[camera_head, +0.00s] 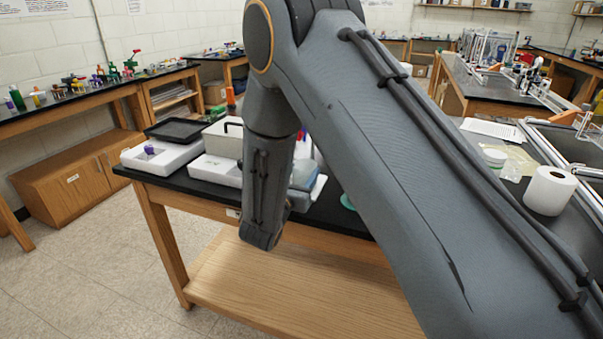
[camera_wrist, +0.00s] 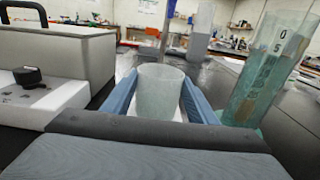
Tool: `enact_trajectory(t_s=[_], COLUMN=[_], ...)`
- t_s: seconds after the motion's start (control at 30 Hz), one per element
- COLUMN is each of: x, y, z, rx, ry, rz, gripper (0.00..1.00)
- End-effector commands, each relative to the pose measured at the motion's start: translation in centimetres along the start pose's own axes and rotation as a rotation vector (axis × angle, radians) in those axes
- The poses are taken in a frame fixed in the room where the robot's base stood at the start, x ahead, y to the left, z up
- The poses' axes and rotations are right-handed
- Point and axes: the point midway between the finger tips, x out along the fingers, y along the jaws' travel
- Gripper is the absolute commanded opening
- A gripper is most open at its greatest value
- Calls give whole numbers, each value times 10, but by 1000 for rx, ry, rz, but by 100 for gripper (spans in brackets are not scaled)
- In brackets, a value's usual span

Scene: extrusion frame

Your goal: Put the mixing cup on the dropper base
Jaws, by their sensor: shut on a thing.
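In the wrist view, a translucent, pale green cup (camera_wrist: 160,97), which looks like the mixing cup, stands upright between the two blue fingers of my gripper (camera_wrist: 160,82). The gripper is shut on it. A white surface shows behind and below the cup. In the head view my arm covers the cup and most of the gripper. I cannot tell for certain which thing is the dropper base. A white block with a black knob (camera_wrist: 27,76) lies at the left of the wrist view.
A tall clear graduated cylinder (camera_wrist: 268,70) stands close to the right finger. A grey-white box (camera_wrist: 65,45) stands at the left. In the head view, white trays (camera_head: 160,158) sit on the black bench top beside a black tray (camera_head: 177,131). A paper roll (camera_head: 549,190) stands at the right.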

Motion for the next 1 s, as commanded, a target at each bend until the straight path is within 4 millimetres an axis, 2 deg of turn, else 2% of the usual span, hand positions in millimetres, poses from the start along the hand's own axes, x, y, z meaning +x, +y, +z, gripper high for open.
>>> enact_trajectory(t_s=[0.17,0.2,0.3,0.7,0.87,1.0], x=[0,0,0,0,-25,-55], y=[0,0,0,0,2,2], z=[-3,-4,-3,2,-1,-1], rx=[0,0,0,0,0,0], ry=[0,0,0,0,0,0], rz=[0,0,0,0,4,4], gripper=[28,54,71,71,71,71])
